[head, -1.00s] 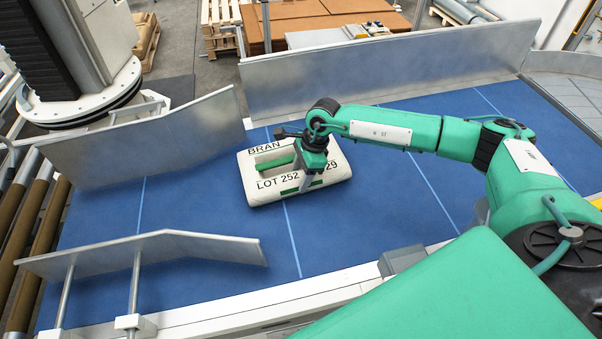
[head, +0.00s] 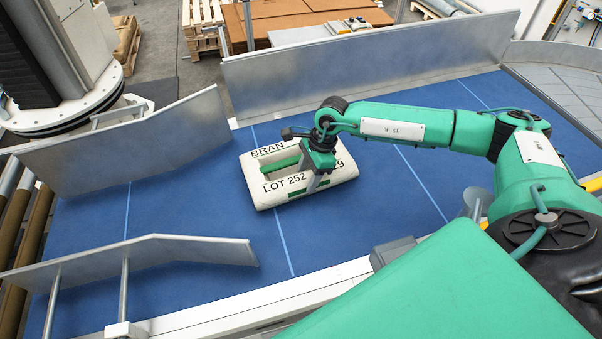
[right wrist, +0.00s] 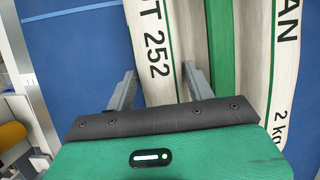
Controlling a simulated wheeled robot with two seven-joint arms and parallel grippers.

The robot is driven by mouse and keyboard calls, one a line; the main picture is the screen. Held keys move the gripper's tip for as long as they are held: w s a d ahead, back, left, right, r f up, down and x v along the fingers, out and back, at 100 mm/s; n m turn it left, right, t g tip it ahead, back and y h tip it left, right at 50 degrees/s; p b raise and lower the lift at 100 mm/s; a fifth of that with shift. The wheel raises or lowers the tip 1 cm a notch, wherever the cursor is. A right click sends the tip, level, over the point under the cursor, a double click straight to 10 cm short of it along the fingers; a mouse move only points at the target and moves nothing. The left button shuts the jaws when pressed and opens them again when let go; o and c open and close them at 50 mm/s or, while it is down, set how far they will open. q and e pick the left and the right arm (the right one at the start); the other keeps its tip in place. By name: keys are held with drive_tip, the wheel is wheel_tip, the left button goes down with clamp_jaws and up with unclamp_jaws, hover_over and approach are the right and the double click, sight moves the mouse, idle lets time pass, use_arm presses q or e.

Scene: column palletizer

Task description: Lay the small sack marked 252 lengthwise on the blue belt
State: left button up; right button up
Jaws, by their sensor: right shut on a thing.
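The cream sack (head: 262,190), printed BRAN and LOT 252 with a green stripe, lies flat at the blue belt (head: 190,225), its long side running roughly along the belt. It looks in contact with the belt, but a small gap cannot be ruled out. My right gripper (head: 315,180) comes down from above and is shut on the sack's near long side. In the right wrist view, its two fingers (right wrist: 160,78) stand either side of that part, beside the 252 print (right wrist: 158,55). My left gripper is not in view.
A tall metal guide wall (head: 370,65) runs along the belt's far side. Two angled metal guides (head: 130,140) (head: 150,258) narrow the belt at left, before brown rollers (head: 25,240). The belt is bare around the sack. Pallets and brown sheets stand behind.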

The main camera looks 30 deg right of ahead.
drive_tip(key=shift+s+d+r, duration=0.2)
drive_tip(key=shift+s+d, duration=1.05)
drive_tip(key=shift+b, duration=0.35)
drive_tip(key=shift+f+m, duration=0.1)
drive_tip(key=shift+m, duration=0.3)
drive_tip(key=o, duration=1.1)
drive_tip(key=shift+o, duration=1.3)
drive_tip(key=shift+s, duration=0.1)
